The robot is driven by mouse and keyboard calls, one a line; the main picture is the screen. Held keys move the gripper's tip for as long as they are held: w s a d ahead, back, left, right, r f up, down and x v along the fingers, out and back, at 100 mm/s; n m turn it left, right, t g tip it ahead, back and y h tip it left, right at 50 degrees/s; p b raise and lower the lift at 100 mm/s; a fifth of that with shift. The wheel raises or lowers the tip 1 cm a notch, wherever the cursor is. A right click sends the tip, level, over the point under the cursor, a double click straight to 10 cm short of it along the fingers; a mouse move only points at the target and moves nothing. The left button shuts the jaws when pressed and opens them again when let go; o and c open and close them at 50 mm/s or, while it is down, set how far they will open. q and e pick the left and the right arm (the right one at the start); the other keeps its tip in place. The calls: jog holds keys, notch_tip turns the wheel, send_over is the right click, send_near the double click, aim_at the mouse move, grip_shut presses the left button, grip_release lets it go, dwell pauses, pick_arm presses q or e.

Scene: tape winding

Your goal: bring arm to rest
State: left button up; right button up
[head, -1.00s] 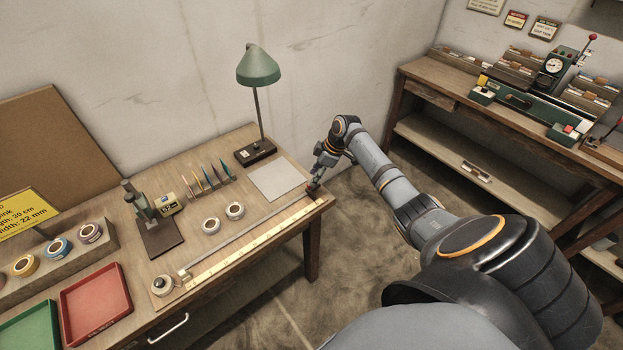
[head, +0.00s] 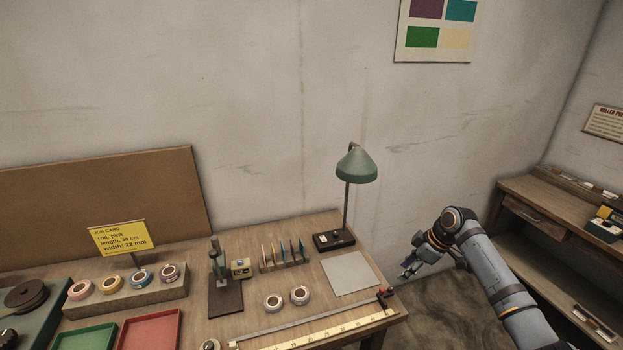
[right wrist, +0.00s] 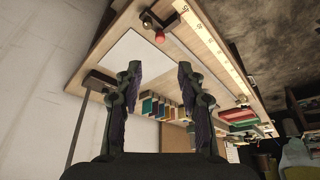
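My right gripper (head: 408,270) hangs at the right end of the workbench (head: 225,235), just beyond its edge in the head view. The right wrist view shows its two dark fingers (right wrist: 155,85) spread apart with nothing between them. In that view the white sheet (right wrist: 140,62) and the red knob (right wrist: 160,36) on the bench appear beyond the fingers. My right arm (head: 490,275) comes in from the lower right. My left gripper is not in view.
A green lamp (head: 357,166) stands near the bench's back right. A yellow ruler strip (head: 330,331) runs along the front. Several tape rolls, a red tray (head: 150,331) and a yellow job card (head: 121,237) are further left. A second table (head: 540,205) stands at the right, with floor between.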

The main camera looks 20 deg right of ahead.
jog(key=s+a+f+m+h, duration=0.2)
jog(key=s+a+f, duration=0.9)
jog(key=a, duration=0.4)
jog(key=s+a+r+m+h, duration=0.1)
jog(key=s+a+r+m, duration=0.15)
jog(key=s, duration=0.35)
jog(key=s+a+r+m+h, duration=0.1)
jog(key=s+r+m, duration=0.25)
jog(key=s, duration=0.25)
notch_tip(320, 180, down, 25)
jog(key=s+d, duration=0.2)
jog(key=d, duration=0.1)
jog(key=s+f+m+g, duration=0.1)
jog(key=s+f, duration=1.8)
jog(key=shift+d+g+b, duration=0.4)
jog(key=shift+d+b, duration=0.05)
